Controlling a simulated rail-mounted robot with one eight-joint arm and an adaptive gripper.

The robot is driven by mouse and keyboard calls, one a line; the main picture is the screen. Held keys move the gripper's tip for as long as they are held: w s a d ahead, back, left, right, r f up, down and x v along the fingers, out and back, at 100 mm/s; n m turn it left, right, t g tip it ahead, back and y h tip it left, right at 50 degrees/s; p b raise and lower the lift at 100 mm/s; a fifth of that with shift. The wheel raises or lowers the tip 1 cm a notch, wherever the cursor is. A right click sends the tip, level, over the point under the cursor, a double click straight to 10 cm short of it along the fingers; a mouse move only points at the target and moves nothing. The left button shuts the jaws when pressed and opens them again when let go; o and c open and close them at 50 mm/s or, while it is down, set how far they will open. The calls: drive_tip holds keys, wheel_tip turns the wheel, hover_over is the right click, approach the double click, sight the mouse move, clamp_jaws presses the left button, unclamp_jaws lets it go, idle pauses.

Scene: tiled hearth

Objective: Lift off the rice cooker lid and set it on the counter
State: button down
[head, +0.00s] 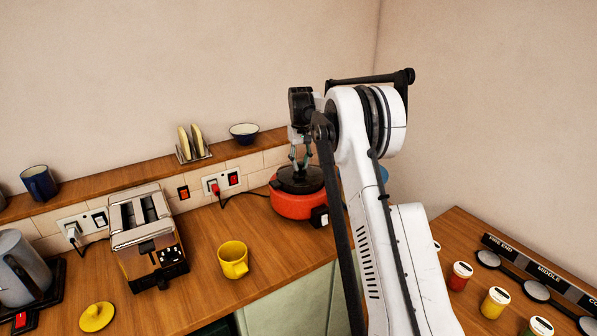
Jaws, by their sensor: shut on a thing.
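The rice cooker (300,205) has a red-orange body and stands on the wooden counter near the back wall, partly behind my arm. Its dark lid (300,179) sits at the top of the cooker. I cannot tell whether a small gap lies between lid and body. My gripper (300,163) points down over the middle of the lid and is shut on it, at what looks like its knob. The knob itself is mostly hidden by the fingers. The counter (190,270) has bare wood left of the cooker.
A yellow mug (233,260) stands left of and in front of the cooker. A toaster (146,236), a grey kettle (20,268) and a yellow lid (97,317) are further left. A shelf with a bowl (244,132) runs behind. Several jars (461,275) stand at right.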

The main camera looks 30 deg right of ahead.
sight(300, 163)
drive_tip(key=shift+r, duration=0.15)
drive_tip(key=shift+r+p, duration=1.3)
drive_tip(key=shift+r, duration=2.05)
